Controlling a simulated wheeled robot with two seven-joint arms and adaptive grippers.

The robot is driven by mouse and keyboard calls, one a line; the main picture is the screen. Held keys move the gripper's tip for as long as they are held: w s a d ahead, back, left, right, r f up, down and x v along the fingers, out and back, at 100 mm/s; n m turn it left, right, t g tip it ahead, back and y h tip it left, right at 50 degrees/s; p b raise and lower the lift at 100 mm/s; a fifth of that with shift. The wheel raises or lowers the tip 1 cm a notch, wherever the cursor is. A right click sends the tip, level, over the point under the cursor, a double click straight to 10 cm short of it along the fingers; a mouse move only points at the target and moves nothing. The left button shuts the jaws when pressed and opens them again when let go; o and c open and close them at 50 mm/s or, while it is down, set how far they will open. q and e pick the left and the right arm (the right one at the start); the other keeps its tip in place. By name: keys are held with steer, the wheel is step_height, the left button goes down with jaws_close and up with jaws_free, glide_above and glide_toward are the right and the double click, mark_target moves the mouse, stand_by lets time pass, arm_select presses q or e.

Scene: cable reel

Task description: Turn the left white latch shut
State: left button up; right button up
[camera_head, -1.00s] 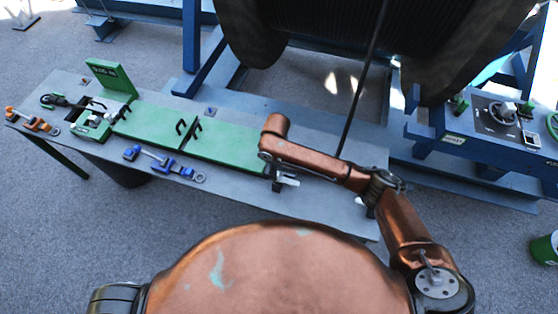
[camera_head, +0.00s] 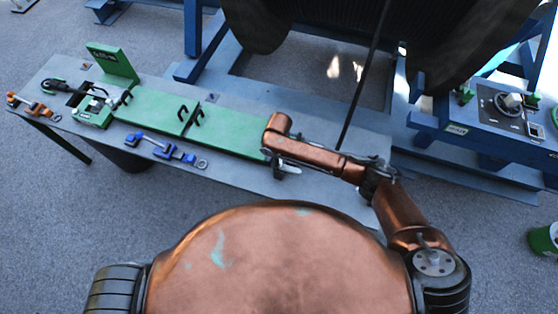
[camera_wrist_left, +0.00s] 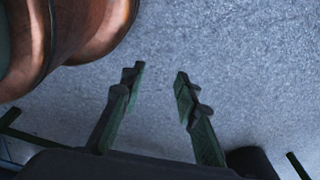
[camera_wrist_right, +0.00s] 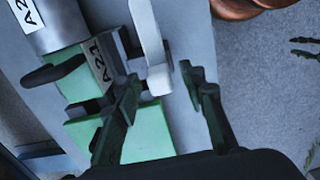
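A white latch (camera_head: 287,168) is at the right end of the green strip on the grey table. In the right wrist view the white latch (camera_wrist_right: 152,45) stands out as a pale lever beside a grey cylinder and a green block, both labelled "A21". My right gripper (camera_wrist_right: 160,85) is open, with the lever's lower end near the gap between its fingertips. I cannot tell whether they touch. In the head view the forearm hides most of this gripper. My left gripper (camera_wrist_left: 158,75) is open and empty above bare floor, out of the head view.
Blue clamps (camera_head: 165,150) and an orange clamp (camera_head: 30,105) lie along the table's front edge. A green block with a white part (camera_head: 95,110) and an upright green plate (camera_head: 112,62) are at the left. A large cable reel (camera_head: 330,15) and control panel (camera_head: 510,108) stand behind.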

steer(key=c, duration=0.7)
steer(key=shift+c, duration=1.4)
arm_select(q)
steer(key=shift+s+a+f, duration=0.1)
steer(key=shift+s, duration=0.9)
arm_select(e)
jaws_close()
arm_select(q)
steer(key=shift+w, duration=0.25)
